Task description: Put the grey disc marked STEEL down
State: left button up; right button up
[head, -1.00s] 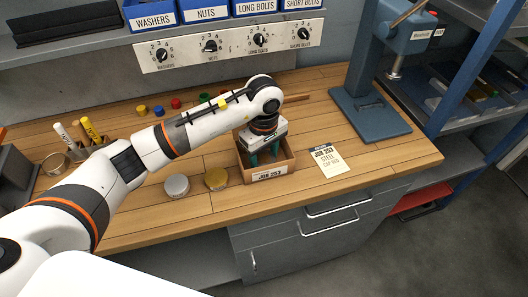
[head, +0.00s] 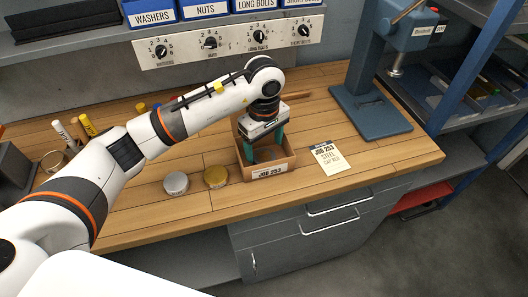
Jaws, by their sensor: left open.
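My left gripper (head: 264,147) is open above the cardboard box labelled JOB 253 (head: 270,173), with its teal fingers reaching down to the box's opening. Something dark grey shows inside the box below the fingers, but I cannot tell its shape or any marking. A silver-grey disc (head: 176,183) lies on the bench left of the box. A brass-coloured disc (head: 216,177) lies between it and the box. I cannot read a mark on either disc. My right gripper is not in view.
A JOB 253 card naming steel (head: 329,158) lies right of the box on the wooden bench (head: 370,172). A blue press (head: 370,110) stands at the back right. Marker pens (head: 88,126) stand at the left. Labelled blue bins (head: 205,8) and knobs are at the back.

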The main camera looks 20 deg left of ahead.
aim_at(264, 156)
pick_arm(q)
notch_tip(264, 156, up, 9)
jog(key=b, duration=0.1)
jog(key=shift+b, duration=0.3)
jog(key=shift+f, duration=0.1)
